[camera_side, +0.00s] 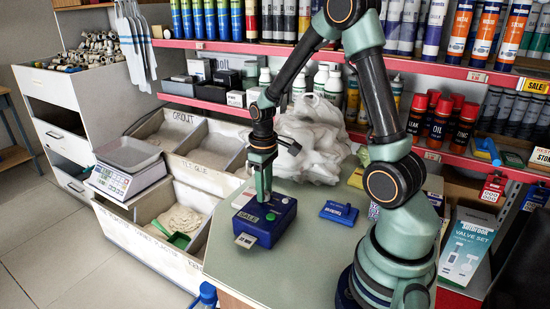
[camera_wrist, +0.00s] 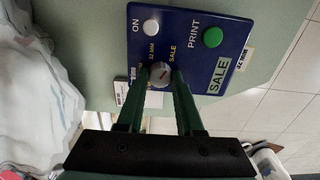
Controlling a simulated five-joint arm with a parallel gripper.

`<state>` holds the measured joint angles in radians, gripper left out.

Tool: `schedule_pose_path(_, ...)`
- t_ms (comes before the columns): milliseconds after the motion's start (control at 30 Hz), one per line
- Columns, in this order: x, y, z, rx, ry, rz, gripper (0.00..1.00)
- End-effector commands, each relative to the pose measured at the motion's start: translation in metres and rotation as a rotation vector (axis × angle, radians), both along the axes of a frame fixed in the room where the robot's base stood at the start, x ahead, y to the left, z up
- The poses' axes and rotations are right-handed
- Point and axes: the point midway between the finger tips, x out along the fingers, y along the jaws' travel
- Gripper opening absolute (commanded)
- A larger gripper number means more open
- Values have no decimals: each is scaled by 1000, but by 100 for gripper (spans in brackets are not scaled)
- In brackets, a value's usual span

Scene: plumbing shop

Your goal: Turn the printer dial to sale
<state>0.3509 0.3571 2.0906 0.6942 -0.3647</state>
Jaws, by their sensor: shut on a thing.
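The blue label printer (camera_side: 283,222) stands on the counter in the side view. In the wrist view its blue top (camera_wrist: 188,22) carries a white ON button (camera_wrist: 151,27), a green PRINT button (camera_wrist: 212,37) and a SALE plate (camera_wrist: 219,76). The round grey dial (camera_wrist: 160,72) sits between printed labels, among them 32 MM and SALE. A short reddish mark shows on the dial; I cannot tell exactly which label it points to. My gripper (camera_wrist: 161,80) is shut on the dial, a finger on each side. In the side view my gripper (camera_side: 263,195) points down onto the printer and hides the dial.
A pale printed tag (camera_side: 245,240) sticks out at the printer's front. Crumpled white plastic (camera_side: 312,140) lies behind. Bins and a scale (camera_side: 127,175) stand left; the counter's front is clear.

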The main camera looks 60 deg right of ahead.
Motion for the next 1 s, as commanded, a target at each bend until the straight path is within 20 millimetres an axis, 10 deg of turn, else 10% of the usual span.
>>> schedule_pose_path(200, 1, 0, 0, -1, -2, 1, 0)
schedule_pose_path(233, 1, 0, 0, -1, -2, 1, 43)
schedule_pose_path(300, 1, 0, 0, -1, -2, 1, 66)
schedule_pose_path(700, 1, 0, 5, -1, -2, 1, 66)
schedule_pose_path(1000, 1, -1, 57, -3, -7, 1, 66)
